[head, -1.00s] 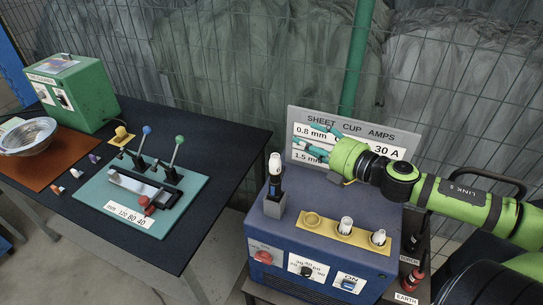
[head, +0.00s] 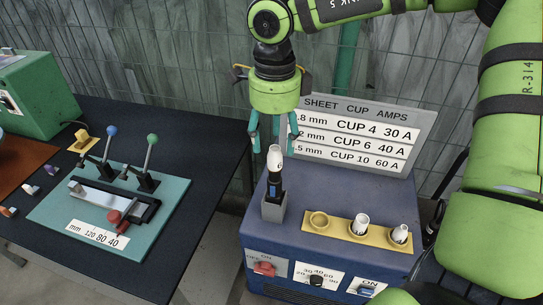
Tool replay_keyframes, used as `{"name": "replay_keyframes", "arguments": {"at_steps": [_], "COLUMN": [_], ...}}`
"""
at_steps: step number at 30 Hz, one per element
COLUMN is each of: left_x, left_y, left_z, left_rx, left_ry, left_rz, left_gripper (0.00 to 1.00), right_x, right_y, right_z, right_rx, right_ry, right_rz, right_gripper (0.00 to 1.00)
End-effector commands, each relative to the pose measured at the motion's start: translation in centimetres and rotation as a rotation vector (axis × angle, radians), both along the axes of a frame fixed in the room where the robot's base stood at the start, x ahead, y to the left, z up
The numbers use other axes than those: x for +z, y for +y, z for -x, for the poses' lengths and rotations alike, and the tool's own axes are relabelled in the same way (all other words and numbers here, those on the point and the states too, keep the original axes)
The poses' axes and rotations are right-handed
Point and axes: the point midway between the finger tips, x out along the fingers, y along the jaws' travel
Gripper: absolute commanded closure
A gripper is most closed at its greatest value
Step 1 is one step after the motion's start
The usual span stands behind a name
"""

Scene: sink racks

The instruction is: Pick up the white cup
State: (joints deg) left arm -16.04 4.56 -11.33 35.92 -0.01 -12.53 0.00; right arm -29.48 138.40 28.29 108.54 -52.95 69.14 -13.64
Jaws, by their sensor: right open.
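A white cup (head: 275,158) sits on top of a black torch (head: 275,184) that stands upright in a grey holder (head: 274,208) on the blue machine. Two more white cups stand in a yellow rack to its right: one in the middle place (head: 361,223) and one in the right place (head: 399,233). My right gripper (head: 273,140) points down with its teal fingers apart. Its fingertips are just above or around the top of the torch's cup; the exact depth is hard to tell. It holds nothing. My left gripper is not in view.
The yellow rack (head: 338,226) has an empty left place. A sign (head: 365,134) with cup sizes and amps stands behind the blue machine (head: 311,250). A teal bending tool (head: 107,210) with levers is on the dark table at left. Wire fence stands behind.

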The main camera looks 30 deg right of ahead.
Motion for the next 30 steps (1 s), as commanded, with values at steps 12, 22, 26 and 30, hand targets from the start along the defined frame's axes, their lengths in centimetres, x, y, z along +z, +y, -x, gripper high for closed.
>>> {"name": "replay_keyframes", "arguments": {"at_steps": [12, 22, 26, 30], "left_x": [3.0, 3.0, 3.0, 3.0], "left_y": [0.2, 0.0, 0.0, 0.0], "left_z": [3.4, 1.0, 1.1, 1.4], "left_rx": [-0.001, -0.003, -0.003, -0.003], "left_ry": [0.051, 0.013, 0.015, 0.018], "left_rz": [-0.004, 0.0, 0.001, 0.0], "left_gripper": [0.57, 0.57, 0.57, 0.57], "right_x": [-5.0, -5.3, -5.3, -5.3], "right_y": [-0.3, -0.2, -0.2, -0.2], "right_z": [-0.1, -0.1, -0.1, -0.1], "right_rx": [-0.002, -0.002, -0.002, -0.002], "right_ry": [0.004, 0.0, 0.002, 0.002], "right_rz": [-0.005, -0.006, -0.006, -0.006], "right_gripper": [0.42, 0.74, 0.93, 0.93]}}
